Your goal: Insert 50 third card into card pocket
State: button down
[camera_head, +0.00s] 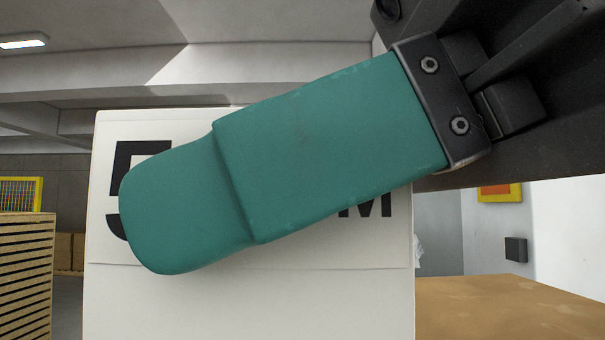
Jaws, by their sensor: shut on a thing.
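A white card (130,130) with large black print fills the middle of the head view. A "5" shows at its left and an "M" at its right; the print between is covered. My gripper (187,210) is shut on the card, with one teal finger slanting across its front. The other finger is hidden behind. Below a thin horizontal line under the print, a plain white face (250,308) runs down out of the picture. I cannot tell whether it is the lower part of the card or the front of a pocket.
A wooden slatted stack (25,270) stands at the far left, with a yellow mesh frame (20,193) behind it. A brown flat surface (510,308) lies at the lower right. A small dark box (515,248) is on the pale wall behind.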

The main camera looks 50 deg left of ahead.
jog(key=shift+f, duration=0.1)
jog(key=shift+d+f+b, duration=0.1)
jog(key=shift+f+b, duration=1.85)
jog(key=shift+f, duration=0.85)
jog(key=shift+f+b, duration=1.4)
jog(key=shift+f, duration=1.25)
jog(key=c, duration=1.1)
grip_release()
jog(key=shift+f, duration=0.1)
jog(key=b+v, duration=0.1)
jog(key=v, duration=0.9)
jog(key=shift+w+d+r+b, duration=0.2)
jog(key=shift+d+r+b, duration=0.1)
